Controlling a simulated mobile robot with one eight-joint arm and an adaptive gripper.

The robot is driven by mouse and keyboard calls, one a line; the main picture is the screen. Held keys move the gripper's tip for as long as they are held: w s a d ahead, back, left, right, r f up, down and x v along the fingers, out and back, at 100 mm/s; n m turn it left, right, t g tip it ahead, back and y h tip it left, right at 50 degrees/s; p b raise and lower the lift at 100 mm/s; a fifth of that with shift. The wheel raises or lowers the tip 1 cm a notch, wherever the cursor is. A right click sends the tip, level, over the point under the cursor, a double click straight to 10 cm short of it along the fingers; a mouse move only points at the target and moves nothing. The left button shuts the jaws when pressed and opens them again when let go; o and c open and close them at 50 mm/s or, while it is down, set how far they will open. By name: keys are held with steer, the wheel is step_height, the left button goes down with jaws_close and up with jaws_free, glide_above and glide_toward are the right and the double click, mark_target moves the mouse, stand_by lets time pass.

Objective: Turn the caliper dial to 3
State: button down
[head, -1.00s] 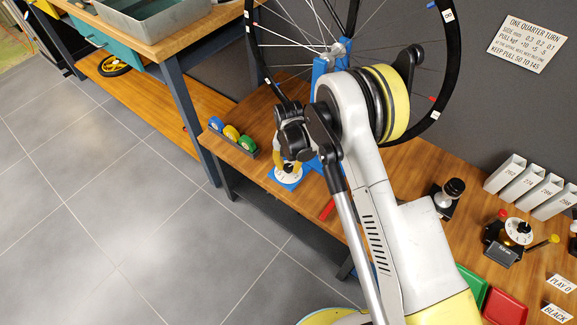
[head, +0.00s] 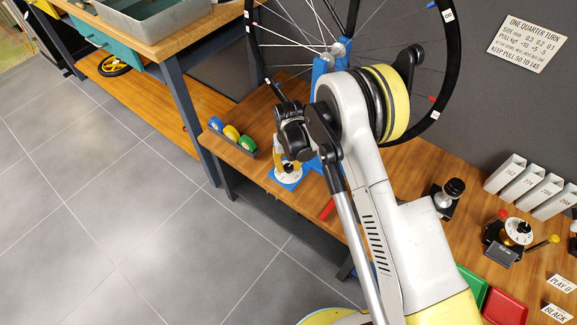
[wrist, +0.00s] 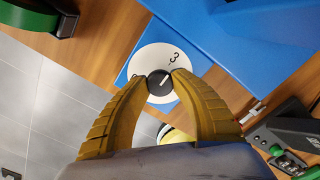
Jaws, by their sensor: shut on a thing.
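The caliper dial is a round white plate (wrist: 148,61) on a blue base (wrist: 127,70), with a black knob (wrist: 160,83) at its middle. The knob bears a white pointer line, slanting to the upper right in the wrist view. A black "3" is readable on the plate above and right of the knob; other marks are hidden by the fingers or too small. My gripper (wrist: 160,79) has yellow ribbed fingers shut on the knob, one on each side. In the head view the white dial plate (head: 288,178) shows below my gripper (head: 288,165) at the bench's front edge.
A wheel (head: 442,60) stands in a blue stand (head: 320,75) close behind my gripper. A rack of coloured rolls (head: 231,136) lies to the left. Green (head: 474,285) and red (head: 505,308) trays sit at the right. The floor in front is clear.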

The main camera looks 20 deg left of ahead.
mark_target(288, 167)
steer(key=c, duration=1)
jaws_free()
step_height(288, 167, up, 12)
steer(key=shift+s, duration=0.1)
